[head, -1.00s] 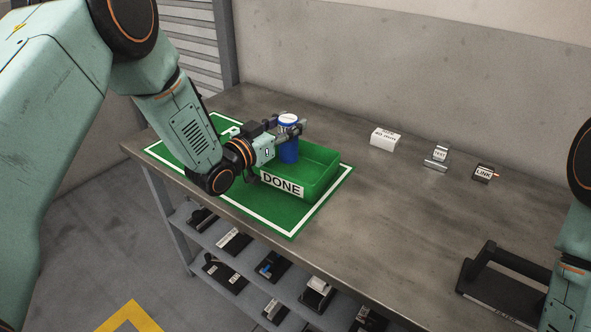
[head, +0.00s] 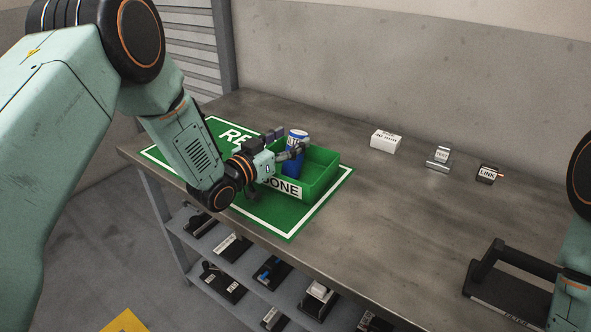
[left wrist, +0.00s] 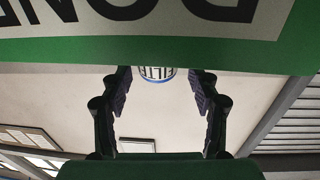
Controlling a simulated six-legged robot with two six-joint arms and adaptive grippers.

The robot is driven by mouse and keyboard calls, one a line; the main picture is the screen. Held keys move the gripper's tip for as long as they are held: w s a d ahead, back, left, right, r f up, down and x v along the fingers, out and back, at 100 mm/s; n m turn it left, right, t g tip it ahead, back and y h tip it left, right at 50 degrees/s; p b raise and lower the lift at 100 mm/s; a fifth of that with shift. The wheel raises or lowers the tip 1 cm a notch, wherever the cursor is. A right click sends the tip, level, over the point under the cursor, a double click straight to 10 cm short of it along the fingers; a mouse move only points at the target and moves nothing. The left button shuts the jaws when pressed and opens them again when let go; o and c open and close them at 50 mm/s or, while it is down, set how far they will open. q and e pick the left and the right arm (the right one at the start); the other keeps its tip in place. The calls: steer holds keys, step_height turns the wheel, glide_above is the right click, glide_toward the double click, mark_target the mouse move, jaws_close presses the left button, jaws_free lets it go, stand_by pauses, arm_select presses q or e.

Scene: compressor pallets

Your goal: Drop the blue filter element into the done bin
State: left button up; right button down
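The blue filter element (head: 293,163), with a white-labelled top, stands slightly tilted inside the green done bin (head: 322,178). My left gripper (head: 288,143) is at the bin's left side, its fingers spread around the filter's upper part. In the left wrist view the filter's labelled end (left wrist: 157,74) shows between the fingers (left wrist: 160,90), with a gap on each side. The bin's green wall with its DONE label (left wrist: 150,50) crosses the top of that view. The filter's lower end is hidden by the bin wall and gripper. My right gripper is not in view.
The bin stands on a green mat (head: 262,222) with a white border. A white box (head: 385,142), a small metal block (head: 438,158) and a LINK-labelled part (head: 487,174) lie along the back. A black handled stand (head: 510,285) is at the right. The table's middle is clear.

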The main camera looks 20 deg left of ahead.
arm_select(q)
steer(key=shift+o, duration=0.2)
steer(key=v, duration=1.2)
steer(key=shift+s, duration=0.15)
